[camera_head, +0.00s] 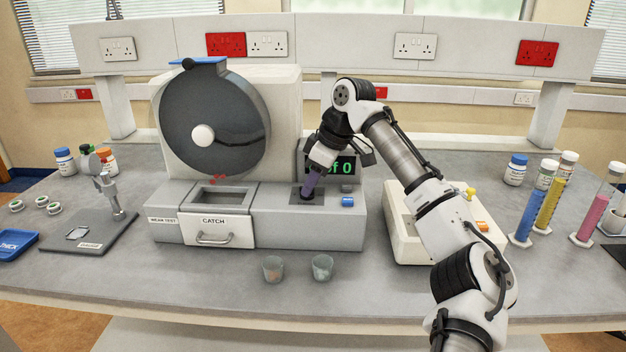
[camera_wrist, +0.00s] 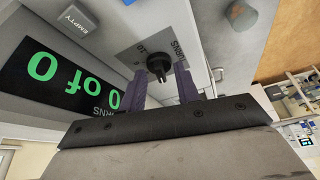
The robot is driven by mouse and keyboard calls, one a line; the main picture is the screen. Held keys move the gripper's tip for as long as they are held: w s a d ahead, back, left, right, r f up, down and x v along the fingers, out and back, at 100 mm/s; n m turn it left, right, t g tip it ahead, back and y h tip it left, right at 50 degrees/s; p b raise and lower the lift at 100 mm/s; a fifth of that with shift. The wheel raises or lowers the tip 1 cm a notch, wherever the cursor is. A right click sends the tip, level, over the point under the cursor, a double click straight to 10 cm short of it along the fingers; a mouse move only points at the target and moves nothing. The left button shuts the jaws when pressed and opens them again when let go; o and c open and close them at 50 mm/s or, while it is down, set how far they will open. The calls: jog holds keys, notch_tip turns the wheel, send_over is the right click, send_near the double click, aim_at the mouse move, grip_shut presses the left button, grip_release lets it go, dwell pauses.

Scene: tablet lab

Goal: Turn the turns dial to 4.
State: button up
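The turns dial is a small black knob (camera_wrist: 158,66) on a grey plate (camera_wrist: 128,58) in the wrist view. The plate shows a 10 and a partly hidden TURNS label; no clear pointer reading can be made out. My gripper (camera_wrist: 161,86) is open, with its purple fingers apart on either side of the knob's near edge; I cannot tell whether they touch it. In the head view my gripper (camera_head: 308,188) points down at the machine's front ledge and hides the dial. The green display (camera_wrist: 60,80) reads 0 of 0, upside down in the wrist view.
The machine has a large dark drum (camera_head: 215,115), a CATCH drawer (camera_head: 215,232) and a blue button (camera_head: 347,202) right of my gripper. Two small cups (camera_head: 272,268) stand in front. A cream tray (camera_head: 405,250) lies under my arm. Coloured cylinders (camera_head: 549,210) stand at right.

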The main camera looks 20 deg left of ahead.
grip_shut()
dwell(0.3)
jog(key=m, duration=0.1)
jog(key=m+t+p, duration=0.1)
jog(key=m, duration=0.1)
jog(key=m+t+p, duration=0.1)
jog(key=m, duration=0.1)
jog(key=shift+s+a+h, duration=0.1)
jog(key=shift+s+h, duration=0.2)
jog(key=shift+s, duration=0.05)
jog(key=m, duration=0.2)
jog(key=m+t+h+p, duration=0.1)
jog(key=m, duration=0.1)
jog(key=shift+s+a+m, duration=0.15)
jog(key=shift+m, duration=0.15)
jog(key=shift+p, duration=0.3)
